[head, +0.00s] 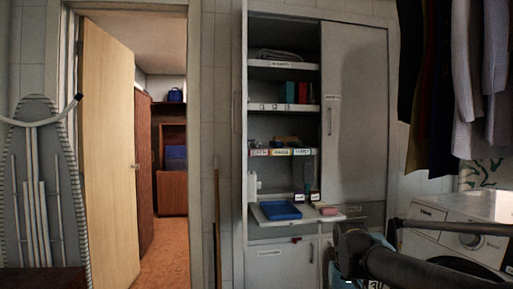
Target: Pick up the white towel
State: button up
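I cannot make out a white towel for certain in the head view. Dark links of my own arm show at the lower right, in front of the washing machine. My gripper itself is not in view.
The open cabinet (355,110) holds several shelves and a pull-out with a blue tray (281,210). A washing machine (462,228) stands right, under hanging clothes (463,80). An open door (108,150) and ironing board (38,185) are left.

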aim_at(258, 144)
jog(key=u, duration=0.2)
jog(key=i, duration=0.9)
jog(key=u, duration=0.3)
